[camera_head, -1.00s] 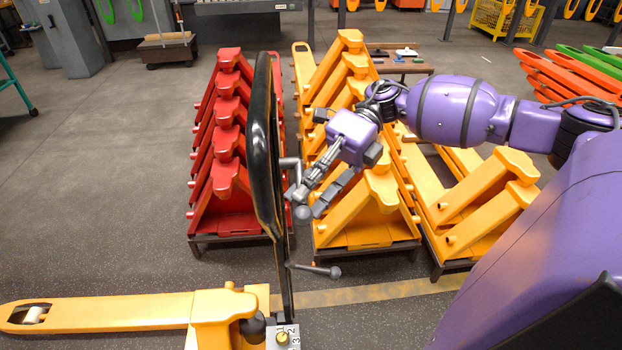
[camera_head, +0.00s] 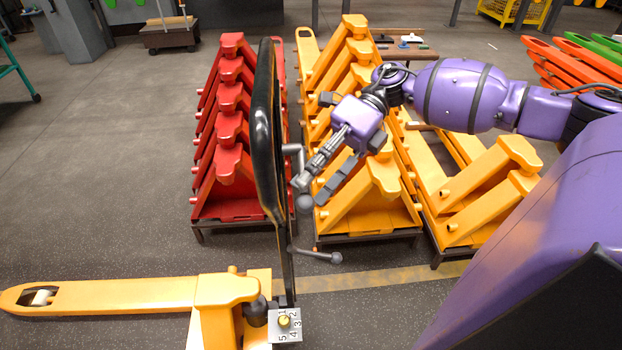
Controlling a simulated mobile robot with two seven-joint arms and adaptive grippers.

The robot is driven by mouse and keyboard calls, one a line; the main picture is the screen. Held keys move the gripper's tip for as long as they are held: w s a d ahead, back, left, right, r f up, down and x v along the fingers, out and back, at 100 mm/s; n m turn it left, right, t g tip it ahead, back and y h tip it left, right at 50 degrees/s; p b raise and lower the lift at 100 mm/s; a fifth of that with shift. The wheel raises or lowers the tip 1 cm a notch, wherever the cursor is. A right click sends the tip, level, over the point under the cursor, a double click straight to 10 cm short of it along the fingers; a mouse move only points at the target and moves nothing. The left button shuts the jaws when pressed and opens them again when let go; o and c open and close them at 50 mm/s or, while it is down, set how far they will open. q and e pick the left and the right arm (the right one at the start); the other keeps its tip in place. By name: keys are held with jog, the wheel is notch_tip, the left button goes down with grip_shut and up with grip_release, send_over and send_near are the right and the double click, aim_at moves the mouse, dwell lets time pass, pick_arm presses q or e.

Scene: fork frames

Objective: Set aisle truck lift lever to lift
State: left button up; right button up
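The aisle truck stands at the lower left, with a yellow fork (camera_head: 110,294) and an upright black loop handle (camera_head: 262,125). A grey lever with a round knob (camera_head: 305,202) sticks out from the handle's right side. A second grey rod with a knob (camera_head: 335,257) sits lower on the handle; I cannot tell which is the lift lever. My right gripper (camera_head: 311,190) is open, its two fingers apart and pointing down-left at the upper knob. The knob lies at the fingertips; whether they touch it I cannot tell. My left gripper is not in view.
A plate with numbers and a yellow dial (camera_head: 284,321) is at the handle's foot. The floor at left (camera_head: 110,190) is clear.

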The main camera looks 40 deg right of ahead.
jog(key=v, duration=1.1)
jog(key=shift+d, duration=0.2)
